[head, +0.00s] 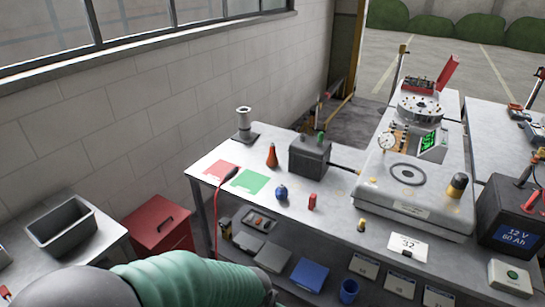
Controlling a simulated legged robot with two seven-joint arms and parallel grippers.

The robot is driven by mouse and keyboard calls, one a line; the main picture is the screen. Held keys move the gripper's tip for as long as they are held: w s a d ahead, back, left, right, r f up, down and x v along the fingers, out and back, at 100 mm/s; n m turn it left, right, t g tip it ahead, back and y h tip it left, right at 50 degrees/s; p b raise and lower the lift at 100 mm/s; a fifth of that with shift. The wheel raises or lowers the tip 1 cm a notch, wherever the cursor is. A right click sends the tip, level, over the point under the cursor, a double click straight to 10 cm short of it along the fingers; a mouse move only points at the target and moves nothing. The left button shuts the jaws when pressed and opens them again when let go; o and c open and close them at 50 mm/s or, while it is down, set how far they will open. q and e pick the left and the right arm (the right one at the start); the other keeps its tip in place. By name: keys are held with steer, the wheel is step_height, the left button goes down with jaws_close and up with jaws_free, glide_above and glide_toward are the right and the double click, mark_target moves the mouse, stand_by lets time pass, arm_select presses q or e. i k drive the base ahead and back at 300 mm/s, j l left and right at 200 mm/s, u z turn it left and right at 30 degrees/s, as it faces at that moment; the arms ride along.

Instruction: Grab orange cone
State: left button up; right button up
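A small orange cone (272,155) stands upright on the grey workbench (330,205), toward its back left. It is behind the green patch (249,182) and to the left of a dark grey box. Part of my own arm, in a green ribbed sleeve, fills the bottom left of the head view. Neither of my grippers shows. Nothing is seen touching the cone.
A red patch (221,169), a red-handled probe (229,175), a blue round object (281,193) and a small red cylinder (312,201) lie around the cone. The dark box (309,157) stands to its right, a metal post (244,125) behind left.

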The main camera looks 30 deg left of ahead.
mark_target(272, 161)
steer(key=i+j+u, duration=0.15)
steer(key=u, duration=0.3)
steer(key=i+j+u, duration=0.2)
steer(key=u, duration=0.25)
steer(key=i+j+u, duration=0.1)
steer(key=u, duration=0.35)
steer(key=i+u, duration=0.15)
steer(key=i, duration=1.15)
